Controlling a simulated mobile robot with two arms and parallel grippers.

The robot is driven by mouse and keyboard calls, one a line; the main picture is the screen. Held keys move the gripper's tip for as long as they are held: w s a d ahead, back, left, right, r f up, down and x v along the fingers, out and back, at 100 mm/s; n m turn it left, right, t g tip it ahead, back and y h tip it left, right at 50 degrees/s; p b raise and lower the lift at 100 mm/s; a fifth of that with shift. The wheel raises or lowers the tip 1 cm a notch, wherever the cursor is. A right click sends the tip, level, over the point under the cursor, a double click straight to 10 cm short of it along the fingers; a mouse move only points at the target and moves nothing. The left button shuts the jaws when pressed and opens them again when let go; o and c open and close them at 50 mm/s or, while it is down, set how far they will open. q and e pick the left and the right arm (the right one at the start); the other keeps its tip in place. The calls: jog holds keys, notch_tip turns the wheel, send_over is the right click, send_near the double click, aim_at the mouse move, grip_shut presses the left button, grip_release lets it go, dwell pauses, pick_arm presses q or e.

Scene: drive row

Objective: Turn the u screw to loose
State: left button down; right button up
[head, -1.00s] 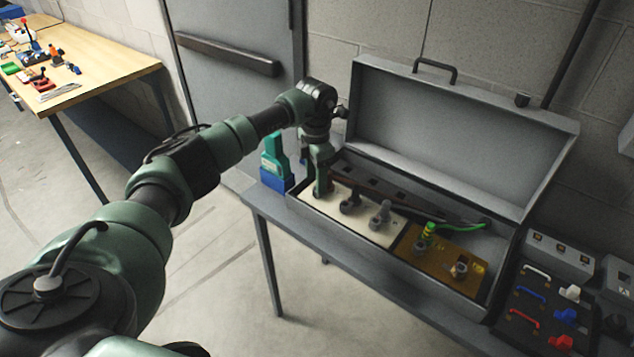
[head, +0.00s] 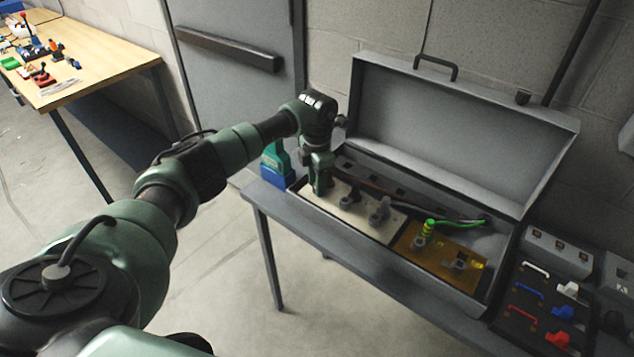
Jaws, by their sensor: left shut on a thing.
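The open grey metal box holds a cream block (head: 372,227) at its left. Two grey screws, a middle one (head: 350,194) and a right one (head: 380,210), stand upright on this block. My left gripper (head: 321,190) points down at the block's left end, shut on the leftmost screw, which I take to be the u screw. The fingers hide most of that screw, and I cannot read any label or see how far it is turned. My right gripper is out of view.
A brown board (head: 410,257) with a green-yellow wire end (head: 428,229) is right of the cream block. The raised lid (head: 460,130) stands behind. A teal and blue tool (head: 274,165) is left of the box. A panel with handles (head: 545,300) is at right.

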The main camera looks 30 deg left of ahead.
pick_arm(q)
jog(key=shift+n, duration=0.4)
jog(key=n, duration=0.3)
jog(key=shift+b, duration=0.3)
jog(key=n, duration=0.3)
jog(key=shift+n, duration=0.3)
jog(key=n, duration=0.4)
jog(key=shift+d, duration=0.1)
jog(key=shift+w+n+p, duration=0.1)
jog(key=shift+n+p, duration=0.25)
jog(key=shift+n, duration=1.95)
jog(key=c, duration=1.1)
grip_release()
